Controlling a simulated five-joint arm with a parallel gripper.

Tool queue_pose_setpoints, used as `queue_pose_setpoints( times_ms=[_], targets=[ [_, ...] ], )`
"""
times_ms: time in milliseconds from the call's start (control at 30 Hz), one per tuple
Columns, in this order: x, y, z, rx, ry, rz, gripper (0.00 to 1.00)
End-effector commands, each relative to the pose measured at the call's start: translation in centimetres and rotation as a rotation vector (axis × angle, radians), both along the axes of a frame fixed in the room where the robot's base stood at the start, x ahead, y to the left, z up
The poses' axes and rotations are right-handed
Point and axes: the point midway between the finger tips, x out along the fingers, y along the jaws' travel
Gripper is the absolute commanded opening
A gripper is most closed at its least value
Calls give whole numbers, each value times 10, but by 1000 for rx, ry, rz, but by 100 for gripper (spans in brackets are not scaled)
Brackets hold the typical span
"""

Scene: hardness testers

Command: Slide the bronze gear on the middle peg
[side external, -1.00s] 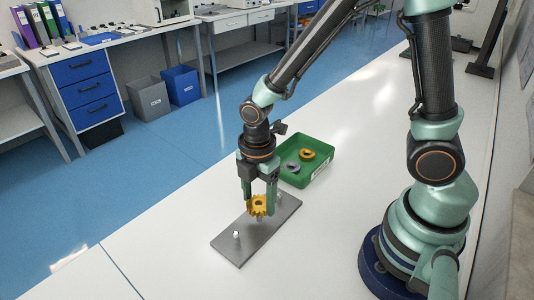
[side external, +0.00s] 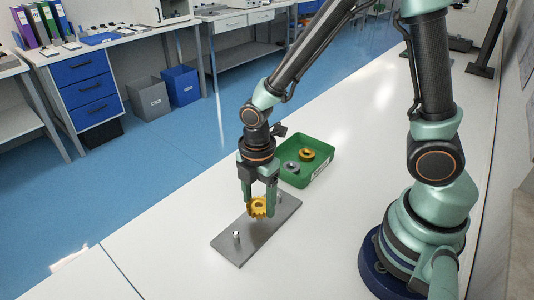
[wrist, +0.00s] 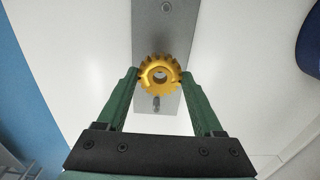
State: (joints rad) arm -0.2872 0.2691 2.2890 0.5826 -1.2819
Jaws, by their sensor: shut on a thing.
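My gripper (side external: 259,198) is shut on the bronze gear (side external: 258,208), a golden toothed ring with a central hole. It holds the gear roughly level over the middle of the grey metal plate (side external: 228,250). In the wrist view the gear (wrist: 160,76) sits between both fingertips, over the plate (wrist: 165,32). One pale peg (side external: 236,237) stands near the plate's front end, and another (side external: 279,196) shows near the far end. The middle peg is hidden by the gear and fingers in the side view. I cannot tell whether the gear is around it.
A green bin (side external: 322,172) behind the plate holds an orange-yellow ring gear (side external: 307,155) and a grey one (side external: 292,167). The white table is clear left and right of the plate. A bench with blue drawers (side external: 87,85) stands far off.

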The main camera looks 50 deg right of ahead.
Motion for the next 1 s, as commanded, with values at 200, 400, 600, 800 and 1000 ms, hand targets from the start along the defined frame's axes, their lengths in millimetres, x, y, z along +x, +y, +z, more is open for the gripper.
queue_pose_setpoints(
  times_ms=[200,400,600,800,1000],
  targets=[
    [0,0,-3,0,0,0,0],
    [0,0,-3,0,0,0,0],
    [0,0,-3,0,0,0,0],
    [0,0,-7,0,-1,0,0],
    [0,0,-10,0,0,0,0]
  ],
)
